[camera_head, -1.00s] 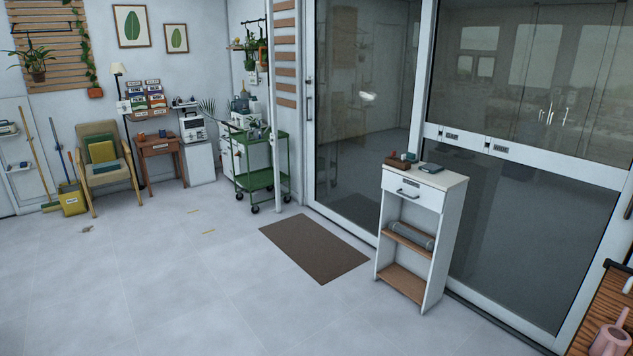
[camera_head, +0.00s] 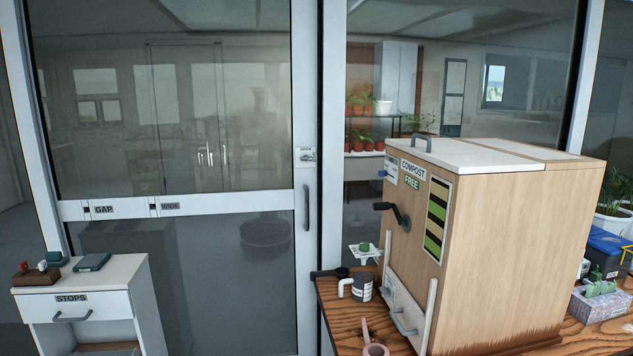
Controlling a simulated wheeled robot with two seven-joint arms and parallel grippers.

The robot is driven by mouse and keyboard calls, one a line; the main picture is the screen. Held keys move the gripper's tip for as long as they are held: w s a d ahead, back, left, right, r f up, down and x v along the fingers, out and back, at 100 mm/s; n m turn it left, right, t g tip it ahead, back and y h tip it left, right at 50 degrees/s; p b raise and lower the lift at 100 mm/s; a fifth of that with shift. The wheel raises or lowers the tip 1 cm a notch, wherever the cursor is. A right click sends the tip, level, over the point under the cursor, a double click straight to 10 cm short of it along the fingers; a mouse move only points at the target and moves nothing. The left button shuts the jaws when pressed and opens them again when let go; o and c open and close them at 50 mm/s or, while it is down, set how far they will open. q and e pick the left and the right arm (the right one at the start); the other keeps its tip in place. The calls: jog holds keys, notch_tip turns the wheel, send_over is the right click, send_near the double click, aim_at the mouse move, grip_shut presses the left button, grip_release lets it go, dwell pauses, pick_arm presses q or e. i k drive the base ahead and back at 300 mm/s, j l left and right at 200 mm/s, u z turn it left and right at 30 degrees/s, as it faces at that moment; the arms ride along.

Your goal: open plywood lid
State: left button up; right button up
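A tall plywood compost box (camera_head: 510,250) stands on a wooden table at the right. Its lid (camera_head: 465,153) is white on top, lies flat and shut, and has a grey handle (camera_head: 407,141) near its left edge. The front carries a "COMPOST FREE" label (camera_head: 412,174), a green and black striped panel (camera_head: 436,219) and a black crank (camera_head: 392,213). A lower front hatch with a grey handle (camera_head: 404,321) is there too. Neither of my grippers shows in the view.
A white cabinet labelled "STOPS" (camera_head: 80,305) stands at left. Glass sliding doors (camera_head: 170,120) are behind.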

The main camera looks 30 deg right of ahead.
aim_at(454, 156)
jog(key=i+z, duration=0.45)
jog(key=i, duration=0.2)
jog(key=i+j+z, duration=0.2)
jog(key=i+z, duration=0.25)
jog(key=i, duration=0.15)
